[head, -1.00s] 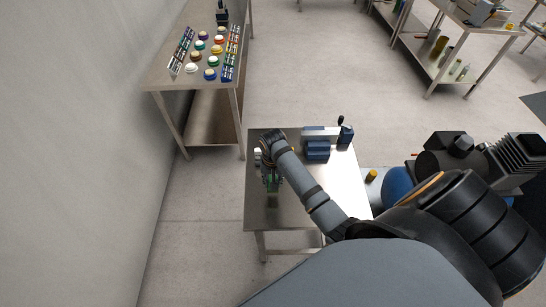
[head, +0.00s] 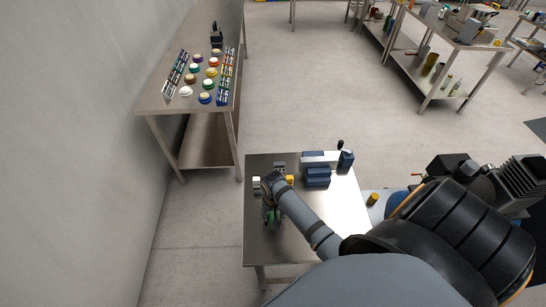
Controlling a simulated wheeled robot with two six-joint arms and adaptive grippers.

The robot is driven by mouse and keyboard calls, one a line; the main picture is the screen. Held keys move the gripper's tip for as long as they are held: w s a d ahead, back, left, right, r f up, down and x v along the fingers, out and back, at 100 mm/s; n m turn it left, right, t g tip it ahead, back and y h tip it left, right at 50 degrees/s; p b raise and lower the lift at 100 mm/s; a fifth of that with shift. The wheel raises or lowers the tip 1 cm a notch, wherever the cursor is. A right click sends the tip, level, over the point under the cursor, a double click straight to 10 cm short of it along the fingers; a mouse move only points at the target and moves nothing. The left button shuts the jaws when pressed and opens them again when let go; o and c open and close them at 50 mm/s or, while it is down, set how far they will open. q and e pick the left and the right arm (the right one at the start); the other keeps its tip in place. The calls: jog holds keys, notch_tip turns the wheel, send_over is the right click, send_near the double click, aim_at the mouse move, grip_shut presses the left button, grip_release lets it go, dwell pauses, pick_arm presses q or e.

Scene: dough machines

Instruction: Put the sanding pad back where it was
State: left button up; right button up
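The arm that comes in from the right reaches over the small steel table (head: 330,210). Its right gripper (head: 271,216) points down at the table's left part, with a small green patch between or beside its fingers. The finger gap is too small and dark to read, and I cannot tell whether the green patch is a held thing or part of the gripper. I cannot clearly make out a sanding pad; the wrist may hide it. A small yellow thing (head: 290,179) stands just right of the wrist. My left gripper is not in view.
A blue and grey vise-like device (head: 318,177) stands at the small table's back right. A white small thing (head: 256,182) is at its left edge. A long table (head: 152,105) with several coloured round pieces and racks stands along the wall. The small table's front is clear.

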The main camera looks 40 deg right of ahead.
jog(key=shift+o, duration=0.5)
jog(key=shift+w+d+r, duration=0.1)
jog(key=shift+w+r, duration=0.1)
jog(key=shift+r, duration=0.05)
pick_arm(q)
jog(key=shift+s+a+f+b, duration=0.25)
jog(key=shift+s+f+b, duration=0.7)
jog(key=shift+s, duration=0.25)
pick_arm(e)
notch_tip(320, 180, up, 12)
jog(key=shift+f, duration=0.25)
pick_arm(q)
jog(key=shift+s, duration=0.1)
pick_arm(e)
jog(key=shift+s+f, duration=0.1)
jog(key=shift+s, duration=0.05)
